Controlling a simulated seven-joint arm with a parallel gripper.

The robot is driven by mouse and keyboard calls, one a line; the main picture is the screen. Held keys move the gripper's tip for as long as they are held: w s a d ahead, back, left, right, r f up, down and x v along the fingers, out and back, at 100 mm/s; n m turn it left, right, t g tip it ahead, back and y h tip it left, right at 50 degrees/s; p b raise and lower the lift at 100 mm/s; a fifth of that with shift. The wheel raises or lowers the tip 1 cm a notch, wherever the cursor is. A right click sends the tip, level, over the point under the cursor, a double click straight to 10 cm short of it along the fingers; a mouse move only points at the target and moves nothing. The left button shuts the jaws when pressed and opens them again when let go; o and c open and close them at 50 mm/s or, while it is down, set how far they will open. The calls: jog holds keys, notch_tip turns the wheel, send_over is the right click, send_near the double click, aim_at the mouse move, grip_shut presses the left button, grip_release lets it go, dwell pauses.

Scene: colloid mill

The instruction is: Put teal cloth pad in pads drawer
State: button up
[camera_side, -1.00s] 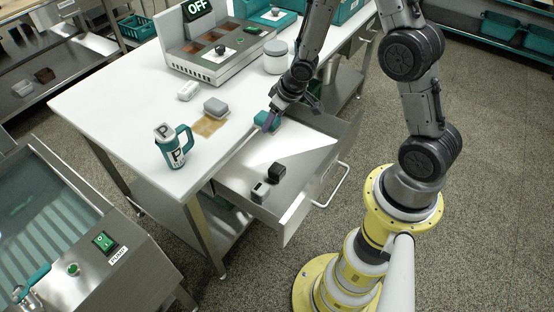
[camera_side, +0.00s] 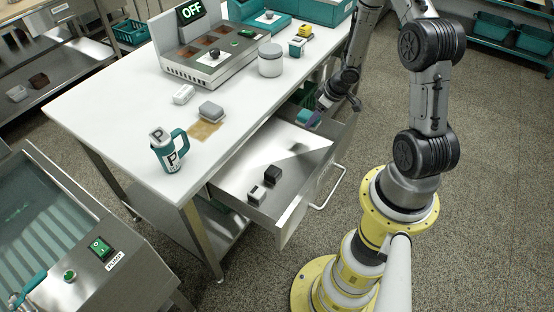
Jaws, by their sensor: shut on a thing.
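My gripper (camera_side: 316,116) is shut on the teal cloth pad (camera_side: 304,118), which shows as a small teal block at the fingertips. The gripper and pad are over the far right end of an open metal drawer (camera_side: 312,168) that sticks out from the table. I cannot tell whether the pad touches the drawer. A black block (camera_side: 272,175) and a grey-and-black block (camera_side: 257,194) lie in the drawer's near end. The fingers are partly hidden by the wrist.
On the white table (camera_side: 110,115) stand a teal-and-white mug (camera_side: 165,154), a grey block (camera_side: 211,110) beside a tan patch (camera_side: 202,130), a white block (camera_side: 183,94), a grey lidded jar (camera_side: 270,60) and a machine marked OFF (camera_side: 205,62). The drawer's middle is clear.

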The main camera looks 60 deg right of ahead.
aim_at(308, 145)
notch_tip(308, 145, down, 10)
jog(key=shift+s+d+f, duration=0.1)
jog(key=shift+s, duration=0.05)
dwell(0.4)
jog(key=o, duration=1.3)
jog(key=shift+f, duration=0.1)
jog(key=shift+o, duration=0.2)
